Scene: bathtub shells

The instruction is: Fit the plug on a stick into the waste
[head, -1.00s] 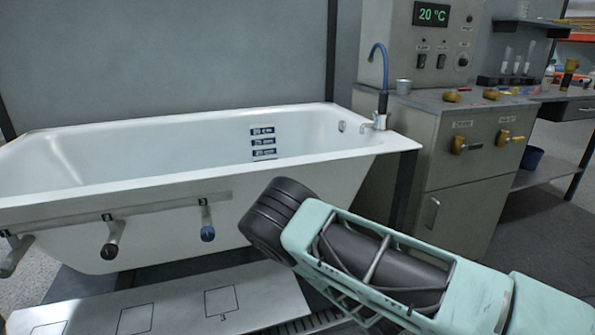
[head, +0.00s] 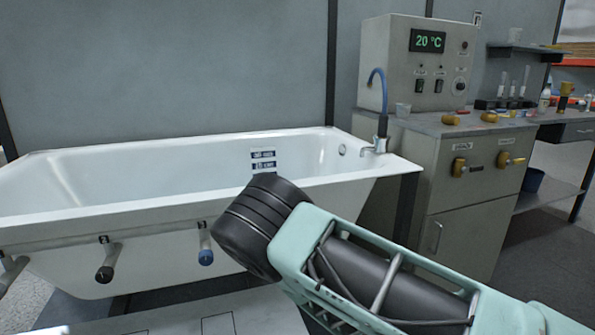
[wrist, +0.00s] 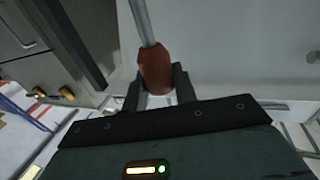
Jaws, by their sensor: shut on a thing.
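In the wrist view my gripper (wrist: 158,92) is shut on a brown handle (wrist: 156,68) with a grey rod running from it toward the top edge. I take this for the stick of the plug; the plug end is out of view. In the head view my arm reaches to the front side of the white bathtub (head: 60,216), and my gripper's fingers are hidden there. The tub's waste is not visible behind its near rim. A small round fitting (head: 342,150) is on the tub's inner end wall at the right.
A tap (head: 375,147) is at the tub's right end. A grey cabinet (head: 455,220) with yellow-brown valves stands right. A white board (head: 250,322) lies low in front.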

